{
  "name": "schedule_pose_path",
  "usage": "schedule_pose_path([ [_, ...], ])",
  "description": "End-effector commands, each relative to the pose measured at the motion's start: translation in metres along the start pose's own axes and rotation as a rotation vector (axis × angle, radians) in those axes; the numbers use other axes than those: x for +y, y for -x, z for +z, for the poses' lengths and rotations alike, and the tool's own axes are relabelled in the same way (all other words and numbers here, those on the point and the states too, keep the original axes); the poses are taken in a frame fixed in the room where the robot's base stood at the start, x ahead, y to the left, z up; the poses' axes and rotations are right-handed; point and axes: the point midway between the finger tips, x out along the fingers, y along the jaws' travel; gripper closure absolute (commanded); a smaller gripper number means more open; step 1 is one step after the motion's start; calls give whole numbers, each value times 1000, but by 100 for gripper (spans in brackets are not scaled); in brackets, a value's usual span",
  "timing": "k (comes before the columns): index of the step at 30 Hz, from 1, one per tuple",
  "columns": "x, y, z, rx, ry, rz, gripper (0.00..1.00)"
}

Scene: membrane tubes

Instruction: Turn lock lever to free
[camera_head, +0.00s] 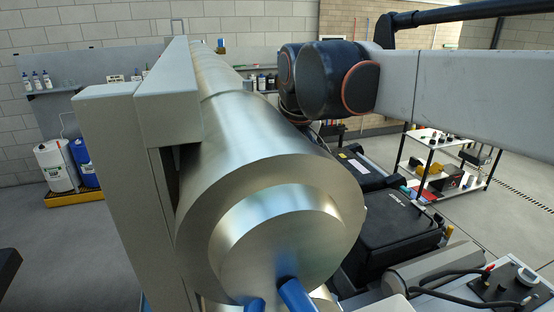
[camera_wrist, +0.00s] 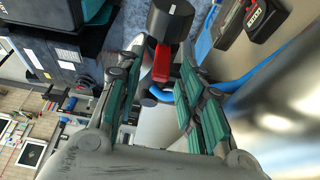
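The lock lever (camera_wrist: 162,63) is a red bar below a black round knob or housing (camera_wrist: 171,18) near the top middle of the wrist view. My gripper (camera_wrist: 157,76) is open, with green-padded fingers to the left and right of the red lever. The lever lies between the fingertips in the picture, with a gap visible on both sides. I cannot tell how deep it sits between them. In the head view neither the lever nor my gripper shows; my arm passes behind the large metal cylinder (camera_head: 265,150).
A blue hose (camera_wrist: 242,85) curves close behind the right finger. A shiny metal surface (camera_wrist: 282,95) fills the right side of the wrist view. In the head view, black cases (camera_head: 395,228) stand right of the cylinder.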

Motion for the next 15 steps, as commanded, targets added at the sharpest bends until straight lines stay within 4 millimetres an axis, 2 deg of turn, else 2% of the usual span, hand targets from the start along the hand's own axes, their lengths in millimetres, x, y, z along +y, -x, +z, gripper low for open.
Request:
schedule_pose_path([
  [6,0,-12,0,0,0,0,65],
  [14,0,-13,0,0,0,0,65],
  [15,0,-13,0,0,0,0,74],
])
